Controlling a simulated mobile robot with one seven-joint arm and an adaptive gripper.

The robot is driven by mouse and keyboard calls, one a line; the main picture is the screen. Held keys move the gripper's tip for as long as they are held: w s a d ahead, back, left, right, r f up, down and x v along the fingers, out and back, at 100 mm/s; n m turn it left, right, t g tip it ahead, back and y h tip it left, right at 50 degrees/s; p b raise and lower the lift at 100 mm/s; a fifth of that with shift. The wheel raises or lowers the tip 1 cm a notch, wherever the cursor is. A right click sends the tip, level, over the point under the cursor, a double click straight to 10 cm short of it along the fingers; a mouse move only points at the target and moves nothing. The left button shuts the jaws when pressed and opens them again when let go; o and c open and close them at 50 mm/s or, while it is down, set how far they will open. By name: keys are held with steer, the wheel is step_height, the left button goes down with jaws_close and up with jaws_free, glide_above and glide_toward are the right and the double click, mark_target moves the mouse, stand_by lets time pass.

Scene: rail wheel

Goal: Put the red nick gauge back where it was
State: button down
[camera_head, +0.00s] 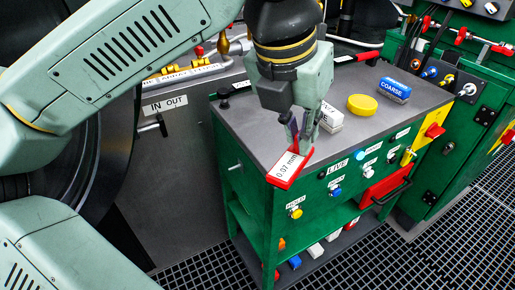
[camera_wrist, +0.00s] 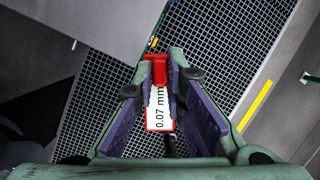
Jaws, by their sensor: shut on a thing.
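The red nick gauge (camera_head: 288,167) has a white label reading "0.07 mm". My gripper (camera_head: 302,142) points down and is shut on it at the near left corner of the green cart's grey top. In the head view the gauge hangs tilted at the cart's front edge; whether it touches the top I cannot tell. In the wrist view the gauge (camera_wrist: 158,112) lies between the two fingers (camera_wrist: 160,100), with grating and a grey surface behind it. Its red end block shows beyond the label.
On the cart top (camera_head: 246,113) stand a white block (camera_head: 329,118), partly hidden by my gripper, a yellow round piece (camera_head: 362,105) and a blue "COARSE" block (camera_head: 395,89). A red-and-black item (camera_head: 357,58) lies at the back. The cart's front has knobs and a red drawer (camera_head: 384,188).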

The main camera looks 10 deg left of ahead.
steer(key=shift+s+d+f+m, duration=0.1)
steer(key=shift+s+f+m, duration=0.05)
steer(key=shift+f, duration=0.3)
steer(key=shift+s+f+m, duration=0.1)
steer(key=shift+f+m, duration=0.05)
steer(key=shift+f, duration=0.4)
steer(key=w, duration=0.5)
steer(key=w+a+f+p, duration=0.1)
steer(key=w, duration=0.4)
steer(key=w+p, duration=0.1)
steer(key=w, duration=0.4)
steer(key=shift+a+f, duration=0.15)
steer(key=shift+a, duration=0.2)
steer(key=shift+a+p+x, duration=0.15)
steer(key=shift+p+x, duration=0.05)
steer(key=shift+x, duration=0.7)
steer(key=shift+a+p+x, duration=0.15)
steer(key=shift+a+x, duration=0.05)
steer(key=shift+x, duration=0.7)
steer(key=shift+s+f, duration=0.15)
steer(key=shift+f, duration=0.05)
steer(key=c, duration=1.7)
jaws_free()
steer(key=shift+o, duration=0.2)
steer(key=v, duration=1.2)
